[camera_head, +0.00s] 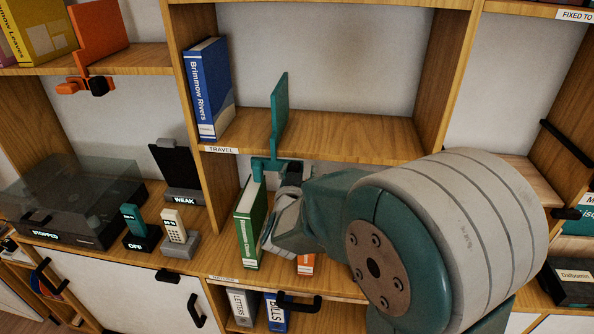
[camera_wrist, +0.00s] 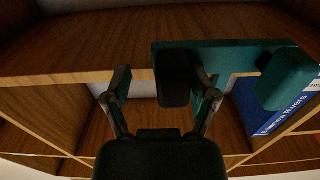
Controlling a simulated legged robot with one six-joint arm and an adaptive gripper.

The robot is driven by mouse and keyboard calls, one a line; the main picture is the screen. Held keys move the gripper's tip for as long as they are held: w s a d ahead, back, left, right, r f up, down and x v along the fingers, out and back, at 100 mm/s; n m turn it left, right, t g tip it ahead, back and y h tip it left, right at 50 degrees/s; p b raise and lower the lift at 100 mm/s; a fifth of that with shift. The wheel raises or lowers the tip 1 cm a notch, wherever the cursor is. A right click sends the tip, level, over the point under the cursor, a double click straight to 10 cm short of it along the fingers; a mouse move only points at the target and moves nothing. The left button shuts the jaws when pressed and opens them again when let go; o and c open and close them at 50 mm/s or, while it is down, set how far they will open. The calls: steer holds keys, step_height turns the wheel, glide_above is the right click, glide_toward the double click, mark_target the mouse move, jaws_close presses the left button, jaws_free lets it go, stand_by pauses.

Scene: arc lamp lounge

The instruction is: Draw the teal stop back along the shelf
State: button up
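The teal stop (camera_head: 279,115) stands upright on the TRAVEL shelf, right of the blue book and apart from it. Its teal bracket (camera_head: 270,164) hangs below the shelf's front edge. In the wrist view the teal bracket (camera_wrist: 228,55) runs across the upper right, with a teal block at its right end and a black block (camera_wrist: 173,82) hanging from it. My gripper (camera_wrist: 163,90) is open, one finger on each side of the black block, with a clear gap to the left finger. In the head view my gripper (camera_head: 288,190) is just below the bracket, partly hidden by my arm.
The blue book "Brimmow Rivers" (camera_head: 209,88) stands at the left end of the TRAVEL shelf (camera_head: 345,135). Right of the stop the shelf is bare. A green book (camera_head: 250,225) stands below, beside my gripper. An orange stop (camera_head: 98,35) is at upper left.

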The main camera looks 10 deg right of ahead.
steer(key=shift+a, duration=0.95)
steer(key=v, duration=1.1)
steer(key=shift+s, duration=0.4)
steer(key=shift+d+f, duration=0.1)
steer(key=shift+d, duration=0.05)
